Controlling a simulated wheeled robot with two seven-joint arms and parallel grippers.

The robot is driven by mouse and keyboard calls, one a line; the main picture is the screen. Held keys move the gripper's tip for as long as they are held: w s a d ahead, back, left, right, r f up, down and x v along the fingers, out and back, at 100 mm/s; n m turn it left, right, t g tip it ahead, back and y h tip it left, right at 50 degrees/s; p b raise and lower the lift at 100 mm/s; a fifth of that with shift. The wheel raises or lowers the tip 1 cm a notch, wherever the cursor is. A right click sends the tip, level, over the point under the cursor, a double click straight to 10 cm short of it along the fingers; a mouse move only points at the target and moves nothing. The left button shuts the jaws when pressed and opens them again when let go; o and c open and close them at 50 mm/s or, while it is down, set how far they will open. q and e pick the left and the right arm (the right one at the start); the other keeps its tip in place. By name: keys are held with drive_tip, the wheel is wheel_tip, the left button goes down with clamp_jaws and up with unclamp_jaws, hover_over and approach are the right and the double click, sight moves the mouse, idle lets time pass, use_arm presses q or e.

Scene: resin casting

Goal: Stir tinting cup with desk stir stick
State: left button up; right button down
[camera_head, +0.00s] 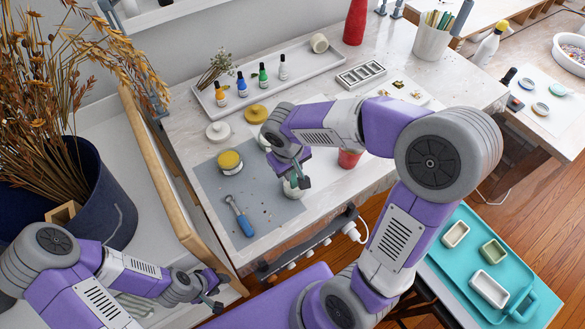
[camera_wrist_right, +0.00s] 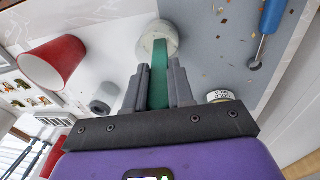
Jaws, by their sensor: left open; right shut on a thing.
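The desk stir stick is a flat green stick (camera_wrist_right: 158,75) held between the fingers of my right gripper (camera_wrist_right: 159,88). Its far end reaches the mouth of a pale, whitish cup (camera_wrist_right: 158,32), which I take to be the tinting cup. How deep the stick goes inside is hard to tell. In the head view the cup (camera_head: 293,189) stands near the front edge of the grey mat, just below my right gripper (camera_head: 296,179), which partly covers it. My left gripper (camera_head: 216,296) is open and empty, low and left of the desk.
On the grey mat (camera_head: 265,215) lie a blue-handled tool (camera_head: 239,216) and a yellow-topped jar (camera_head: 230,161). A red cup (camera_head: 349,158) stands right of the tinting cup, close to my right arm. A white tray (camera_head: 320,62) with small bottles is at the back.

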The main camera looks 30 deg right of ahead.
drive_tip(key=shift+s+r, duration=0.1)
drive_tip(key=shift+s, duration=0.05)
drive_tip(key=shift+r+p, duration=0.35)
drive_tip(key=shift+r, duration=0.05)
wheel_tip(320, 180, up, 6)
drive_tip(key=p, duration=0.4)
drive_tip(key=shift+s+a, duration=0.3)
drive_tip(key=shift+a, duration=0.1)
drive_tip(key=shift+r+p, duration=0.15)
drive_tip(key=shift+p, duration=0.2)
wheel_tip(320, 180, up, 4)
drive_tip(key=p, duration=0.3)
